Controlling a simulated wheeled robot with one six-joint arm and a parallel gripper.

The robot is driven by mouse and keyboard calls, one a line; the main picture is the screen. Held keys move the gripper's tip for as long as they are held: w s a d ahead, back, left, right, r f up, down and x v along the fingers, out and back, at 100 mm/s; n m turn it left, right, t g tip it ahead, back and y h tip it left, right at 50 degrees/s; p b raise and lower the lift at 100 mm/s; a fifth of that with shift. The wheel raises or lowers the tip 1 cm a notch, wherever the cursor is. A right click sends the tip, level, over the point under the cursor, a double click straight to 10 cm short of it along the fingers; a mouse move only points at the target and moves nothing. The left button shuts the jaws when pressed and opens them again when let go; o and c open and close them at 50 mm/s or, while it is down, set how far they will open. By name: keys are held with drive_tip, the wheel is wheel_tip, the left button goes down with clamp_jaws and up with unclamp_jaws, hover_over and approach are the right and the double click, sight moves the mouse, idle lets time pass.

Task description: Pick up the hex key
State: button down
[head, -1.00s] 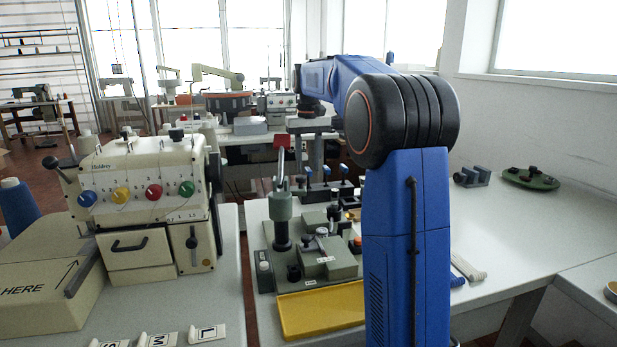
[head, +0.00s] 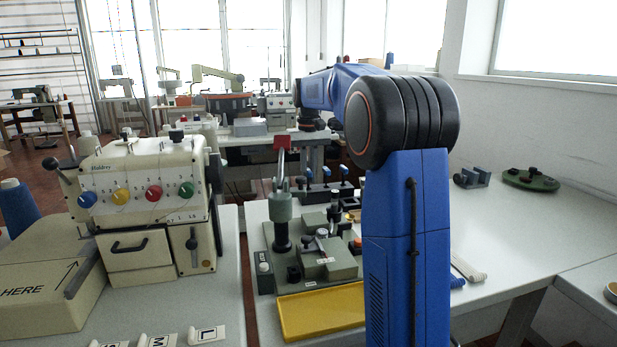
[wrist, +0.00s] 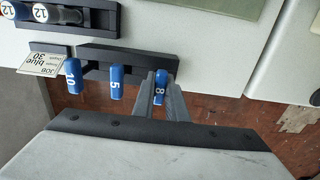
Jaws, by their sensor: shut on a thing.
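Several hex keys with blue handles stand in dark racks in the wrist view: one marked 10 (wrist: 72,75), one marked 5 (wrist: 116,82) and one marked 8 (wrist: 159,88). My gripper (wrist: 159,80) is shut on the handle of the key marked 8, with one grey finger on each side. That key is at the right end of the longer rack (wrist: 100,54), near the table edge. Its shaft is hidden below the handle. In the head view, blue handles (head: 327,171) show on the rack behind the green-grey fixture (head: 315,262).
A yellow tray (head: 320,312) lies in front of the fixture. A red-knobbed lever (head: 282,142) stands upright. The table's right side is mostly clear.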

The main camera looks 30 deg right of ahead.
wheel_tip(320, 180, up, 15)
idle(1.0)
drive_tip(key=shift+s+a, duration=0.1)
